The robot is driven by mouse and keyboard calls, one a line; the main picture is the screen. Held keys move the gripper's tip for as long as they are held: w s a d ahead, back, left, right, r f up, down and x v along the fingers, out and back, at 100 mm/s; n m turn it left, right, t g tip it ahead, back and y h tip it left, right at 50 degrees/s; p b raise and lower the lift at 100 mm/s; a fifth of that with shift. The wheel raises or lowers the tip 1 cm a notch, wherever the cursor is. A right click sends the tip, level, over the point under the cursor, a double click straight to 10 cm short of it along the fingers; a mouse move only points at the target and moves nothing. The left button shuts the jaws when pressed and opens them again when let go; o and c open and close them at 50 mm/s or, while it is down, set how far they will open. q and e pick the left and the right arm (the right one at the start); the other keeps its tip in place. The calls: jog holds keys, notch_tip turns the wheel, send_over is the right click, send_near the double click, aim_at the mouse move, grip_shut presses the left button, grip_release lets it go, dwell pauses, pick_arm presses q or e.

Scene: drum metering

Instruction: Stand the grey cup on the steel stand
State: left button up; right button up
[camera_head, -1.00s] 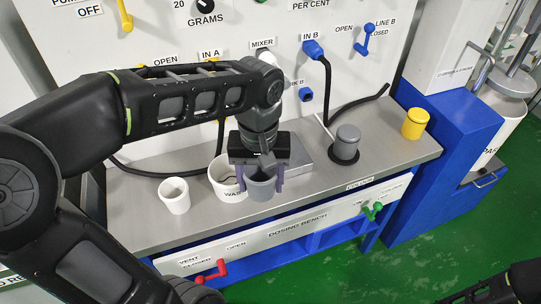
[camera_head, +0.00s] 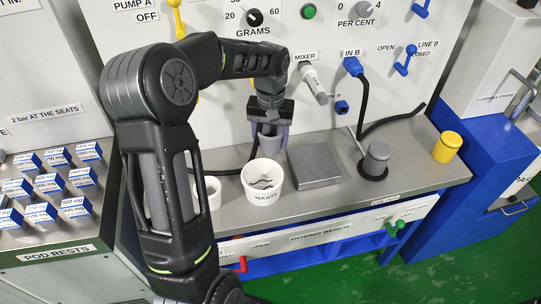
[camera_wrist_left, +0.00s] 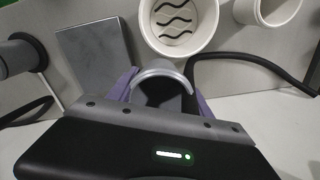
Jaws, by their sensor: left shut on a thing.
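The grey cup (camera_head: 273,142) is between the purple fingers of my left gripper (camera_head: 269,147), which is shut on it. It is behind the white waste tub, toward the panel; the fingers and wrist hide part of it. In the left wrist view the rim of the grey cup (camera_wrist_left: 162,76) shows between the fingers. The steel stand (camera_head: 315,164), a low square block with a bare top, is on the bench to the right of the cup, apart from it. The steel stand also shows in the wrist view (camera_wrist_left: 92,55). My right gripper is out of view.
The white waste tub (camera_head: 263,181) stands left of the stand, with a white cup (camera_head: 214,192) beside it. A grey cylinder (camera_head: 376,158) on a black base and a yellow cylinder (camera_head: 447,147) are at the right. The mixer spout (camera_head: 314,82) juts from the panel; black hoses lie behind.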

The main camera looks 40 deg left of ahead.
aim_at(271, 149)
pick_arm(q)
jog(key=shift+f, duration=1.85)
notch_tip(271, 149, down, 4)
jog(key=shift+f+p, duration=0.1)
jog(key=shift+p, duration=0.45)
jog(key=shift+w+a+f+p, duration=0.1)
jog(key=shift+f+p, duration=0.1)
jog(key=shift+p, duration=0.1)
jog(key=shift+f, duration=0.25)
jog(key=o, duration=0.9)
jog(key=shift+b, duration=0.35)
jog(key=shift+o, duration=1)
jog(key=shift+r, duration=0.15)
